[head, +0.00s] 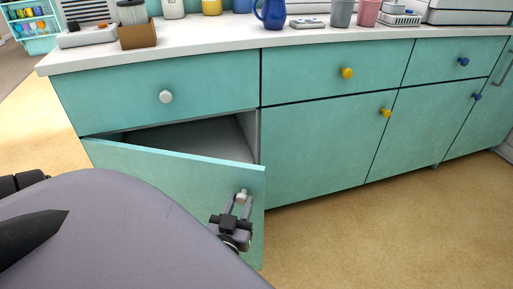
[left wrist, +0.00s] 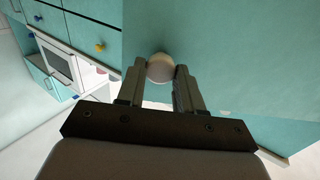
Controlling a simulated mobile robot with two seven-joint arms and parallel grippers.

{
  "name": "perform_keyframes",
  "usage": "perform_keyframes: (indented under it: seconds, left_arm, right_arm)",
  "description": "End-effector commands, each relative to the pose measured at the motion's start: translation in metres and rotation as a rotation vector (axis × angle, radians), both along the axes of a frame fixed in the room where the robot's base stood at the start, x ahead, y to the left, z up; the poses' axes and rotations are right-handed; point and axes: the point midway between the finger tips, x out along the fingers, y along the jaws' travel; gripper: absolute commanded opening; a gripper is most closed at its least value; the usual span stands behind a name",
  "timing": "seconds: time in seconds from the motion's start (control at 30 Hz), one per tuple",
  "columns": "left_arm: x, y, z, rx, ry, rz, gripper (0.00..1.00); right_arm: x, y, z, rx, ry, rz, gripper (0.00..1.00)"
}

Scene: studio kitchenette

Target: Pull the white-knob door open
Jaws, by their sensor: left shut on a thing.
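The teal door (head: 180,172) with the white knob stands partly open below the left drawer, swung out toward me. A dark gap shows the cabinet's grey inside (head: 195,135) above its top edge. My left gripper (head: 242,198) is shut on the white knob (head: 241,197) near the door's upper right corner. In the left wrist view, the round white knob (left wrist: 160,68) sits between the two fingers (left wrist: 160,85), with the teal door face (left wrist: 225,50) behind it. My right gripper is not in view.
A drawer with its own white knob (head: 166,96) is shut above the door. Doors and drawers with yellow knobs (head: 347,73) and blue knobs (head: 463,62) to the right are shut. The counter (head: 215,41) holds mugs and a blue jug (head: 271,14). The floor (head: 350,235) at right is clear.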

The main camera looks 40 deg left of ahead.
Motion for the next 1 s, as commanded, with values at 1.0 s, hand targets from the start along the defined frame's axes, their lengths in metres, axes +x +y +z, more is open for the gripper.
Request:
perform_keyframes:
  seconds: [1.0]
  left_arm:
    - [-0.154, -0.03, -0.004, 0.008, 0.02, -0.296, 0.0]
  right_arm:
    - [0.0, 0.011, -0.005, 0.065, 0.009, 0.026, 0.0]
